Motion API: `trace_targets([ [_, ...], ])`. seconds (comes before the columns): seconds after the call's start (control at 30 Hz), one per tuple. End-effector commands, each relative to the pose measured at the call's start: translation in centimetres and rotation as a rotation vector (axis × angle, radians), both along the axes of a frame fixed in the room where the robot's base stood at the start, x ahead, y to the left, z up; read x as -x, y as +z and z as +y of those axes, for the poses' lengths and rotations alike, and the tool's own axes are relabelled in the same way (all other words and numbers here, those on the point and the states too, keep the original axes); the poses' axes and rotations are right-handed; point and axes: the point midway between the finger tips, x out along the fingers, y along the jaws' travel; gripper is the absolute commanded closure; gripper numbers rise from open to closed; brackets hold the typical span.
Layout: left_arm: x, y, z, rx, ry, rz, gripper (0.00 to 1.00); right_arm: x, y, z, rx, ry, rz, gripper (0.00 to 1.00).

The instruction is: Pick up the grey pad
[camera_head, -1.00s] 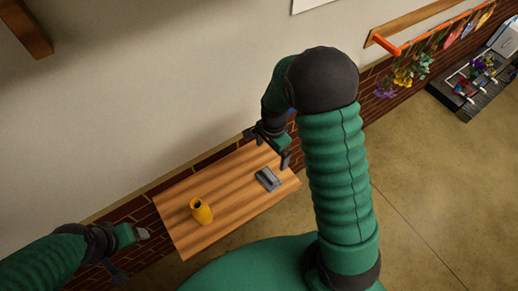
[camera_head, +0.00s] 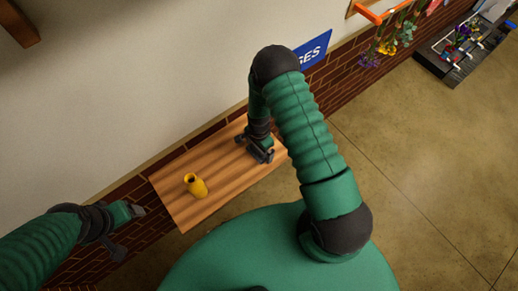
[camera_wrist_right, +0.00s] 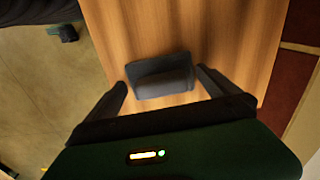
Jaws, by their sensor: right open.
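The grey pad (camera_wrist_right: 160,76) lies on the wooden table in the right wrist view, with a raised block on its top. My right gripper (camera_wrist_right: 163,88) is open, with one finger on each side of the pad. I cannot tell whether the fingers touch it. In the head view my right gripper (camera_head: 256,150) is low over the right end of the table (camera_head: 222,172) and hides most or all of the pad. My left gripper (camera_head: 130,230) is off the table's left end, apart from everything. Its fingers look spread.
The wall runs along the table's far side. A blue sign (camera_head: 314,50) is on the wall. Flowers hang from an orange rail (camera_head: 368,14) at the upper right, near a dark rack (camera_head: 450,62). The middle of the table is clear.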

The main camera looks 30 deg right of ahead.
Motion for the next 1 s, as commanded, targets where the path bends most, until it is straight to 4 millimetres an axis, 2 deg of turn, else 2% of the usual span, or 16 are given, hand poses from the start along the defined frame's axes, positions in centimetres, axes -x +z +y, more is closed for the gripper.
trace_targets([
  [0.17,0.0,-0.1,0.0,0.000,0.000,0.000,0.27,-0.1,-0.1,0.0,0.000,0.000,-0.001,0.00],
  [0.57,0.0,-0.1,0.0,0.000,0.000,0.000,0.27,0.0,0.0,0.0,0.000,0.000,-0.001,0.51],
  [0.83,0.0,-0.1,0.0,0.000,0.000,0.000,0.27,-0.1,0.1,0.0,0.000,0.000,-0.001,0.51],
  [1.0,0.0,-0.6,0.0,0.000,0.000,0.000,0.27,-0.1,1.1,0.0,0.001,-0.001,-0.002,0.51],
])
